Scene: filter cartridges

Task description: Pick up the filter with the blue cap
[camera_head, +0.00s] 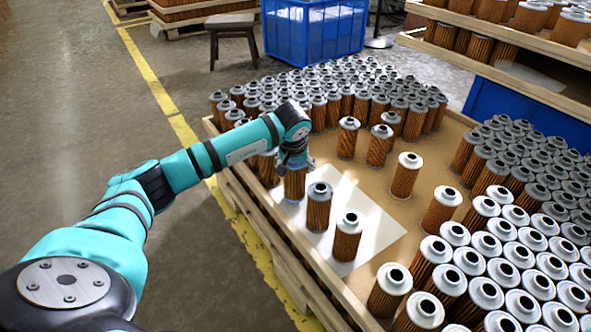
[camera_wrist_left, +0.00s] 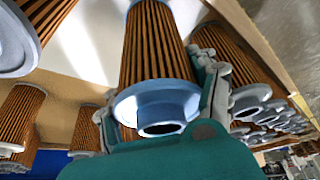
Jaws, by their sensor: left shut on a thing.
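The filter with the blue cap (camera_wrist_left: 155,100) has a pleated orange-brown body and fills the middle of the left wrist view. In the head view its body (camera_head: 295,184) shows just below my left gripper (camera_head: 294,164), at the left edge of the white sheet (camera_head: 372,225). Its top is hidden there by the gripper. In the left wrist view the gripper's fingers (camera_wrist_left: 160,105) are shut on the filter, one on each side near the cap. I cannot tell whether its base touches the sheet. My right gripper is not in view.
Two grey-capped filters, one farther back (camera_head: 319,205) and one nearer (camera_head: 347,235), stand upright on the sheet close by. Dense rows of filters (camera_head: 500,250) fill the pallet's right side and back. The pallet's wooden edge (camera_head: 270,235) runs along the left.

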